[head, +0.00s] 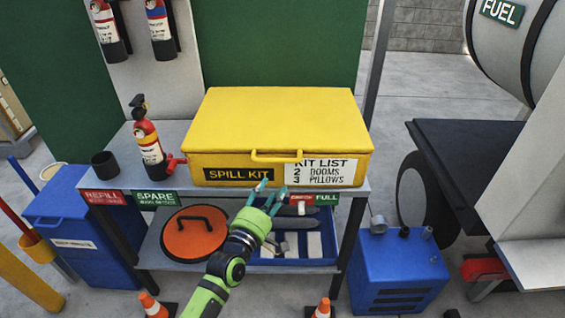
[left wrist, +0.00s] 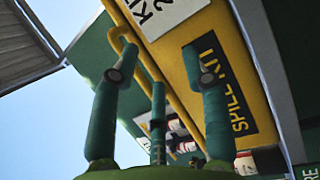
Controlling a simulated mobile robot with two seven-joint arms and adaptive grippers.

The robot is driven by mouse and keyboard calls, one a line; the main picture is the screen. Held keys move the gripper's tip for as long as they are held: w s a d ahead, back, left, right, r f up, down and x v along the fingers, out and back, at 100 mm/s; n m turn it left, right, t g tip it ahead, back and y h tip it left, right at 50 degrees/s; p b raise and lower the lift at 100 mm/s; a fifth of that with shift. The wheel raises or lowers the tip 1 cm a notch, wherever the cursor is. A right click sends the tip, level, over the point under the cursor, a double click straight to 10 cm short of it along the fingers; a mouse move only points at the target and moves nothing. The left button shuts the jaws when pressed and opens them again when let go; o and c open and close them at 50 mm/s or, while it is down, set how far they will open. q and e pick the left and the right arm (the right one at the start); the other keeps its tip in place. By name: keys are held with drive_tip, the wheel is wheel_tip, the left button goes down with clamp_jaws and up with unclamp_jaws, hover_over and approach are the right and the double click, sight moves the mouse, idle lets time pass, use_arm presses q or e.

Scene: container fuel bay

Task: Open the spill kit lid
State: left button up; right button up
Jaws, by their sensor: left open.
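The yellow spill kit (head: 278,118) stands on the grey metal table with its lid shut. Its front carries a black SPILL KIT label and a white KIT LIST label. A yellow handle (head: 290,158) sticks out from the front, near the lid's edge. My left gripper (head: 271,187) is open and empty, in front of and just below the handle. In the left wrist view its spread fingers (left wrist: 160,75) point at the box front (left wrist: 207,25), with the handle (left wrist: 121,38) near the left finger. I cannot tell whether that finger touches it. My right gripper is not in view.
A fire extinguisher (head: 148,138) and a black cup (head: 104,165) stand left of the box. The lower shelf holds an orange disc (head: 194,236) and a blue tray (head: 292,262). Blue containers flank the table; a dark ledge (head: 470,170) lies to the right.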

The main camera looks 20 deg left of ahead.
sight(279, 160)
use_arm(q)
drive_tip(key=shift+n+t, duration=0.6)
drive_tip(key=w+r, duration=0.5)
drive_tip(key=r, duration=0.1)
drive_tip(key=shift+w+d+p, duration=0.15)
drive_tip(key=shift+w+p, duration=0.15)
drive_tip(key=shift+w, duration=0.1)
drive_tip(key=shift+w+r, duration=0.1)
drive_tip(key=shift+w, duration=0.35)
drive_tip(key=shift+d, duration=0.1)
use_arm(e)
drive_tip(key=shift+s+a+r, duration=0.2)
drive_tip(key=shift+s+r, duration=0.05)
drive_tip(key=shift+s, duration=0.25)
use_arm(q)
drive_tip(key=shift+c, duration=0.4)
clamp_jaws()
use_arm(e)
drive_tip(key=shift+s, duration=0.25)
